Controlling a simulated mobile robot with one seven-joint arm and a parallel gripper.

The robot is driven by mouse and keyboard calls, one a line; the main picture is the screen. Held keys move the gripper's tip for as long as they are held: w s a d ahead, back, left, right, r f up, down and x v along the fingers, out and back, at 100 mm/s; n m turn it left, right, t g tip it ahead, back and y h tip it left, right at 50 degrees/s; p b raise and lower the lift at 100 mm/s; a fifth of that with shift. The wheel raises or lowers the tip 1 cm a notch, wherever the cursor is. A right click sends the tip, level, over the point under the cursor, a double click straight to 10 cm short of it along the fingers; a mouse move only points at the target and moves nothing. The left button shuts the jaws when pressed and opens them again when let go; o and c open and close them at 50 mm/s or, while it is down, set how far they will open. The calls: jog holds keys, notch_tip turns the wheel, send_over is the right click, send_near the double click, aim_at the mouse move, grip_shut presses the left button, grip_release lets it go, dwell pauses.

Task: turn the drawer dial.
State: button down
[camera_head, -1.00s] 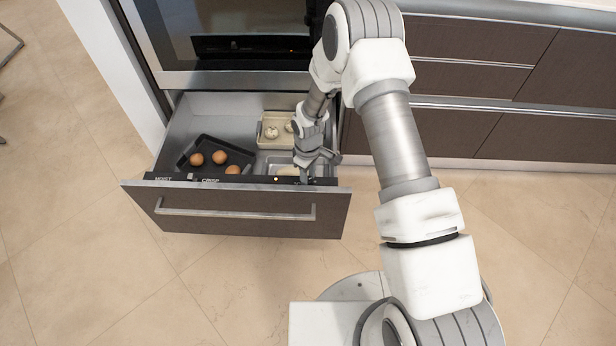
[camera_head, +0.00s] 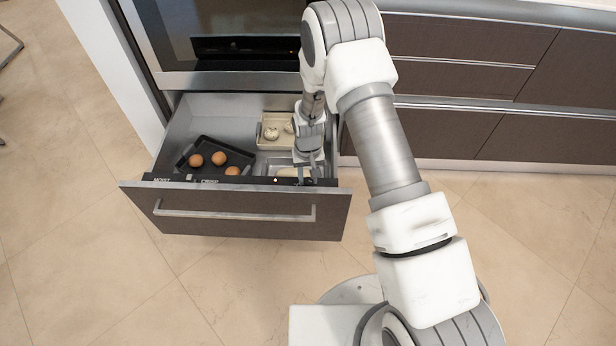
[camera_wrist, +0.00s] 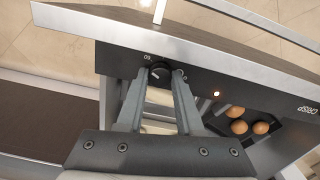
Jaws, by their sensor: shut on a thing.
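The drawer dial (camera_wrist: 159,75) is a round black knob with a pale mark, on the black control strip along the top of the open drawer's front (camera_head: 235,212). In the wrist view my gripper (camera_wrist: 160,80) has one finger on each side of the dial and is shut on it. In the head view my gripper (camera_head: 307,180) is at the right end of the strip, and the dial cannot be made out there. An orange-white indicator light (camera_wrist: 217,94) glows on the strip beside the dial.
The drawer holds a dark tray with brown eggs (camera_head: 220,158), a beige tray with pale round items (camera_head: 271,133) and a metal tray (camera_head: 275,168). An oven (camera_head: 225,45) is above. Brown cabinets (camera_head: 470,85) stand to the right. Floor in front is clear.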

aim_at(308, 181)
jog(key=shift+m, duration=0.6)
jog(key=c, duration=0.8)
grip_release()
jog(key=shift+c, duration=0.2)
notch_tip(308, 181, up, 17)
jog(key=p, duration=0.5)
jog(key=shift+r, duration=0.2)
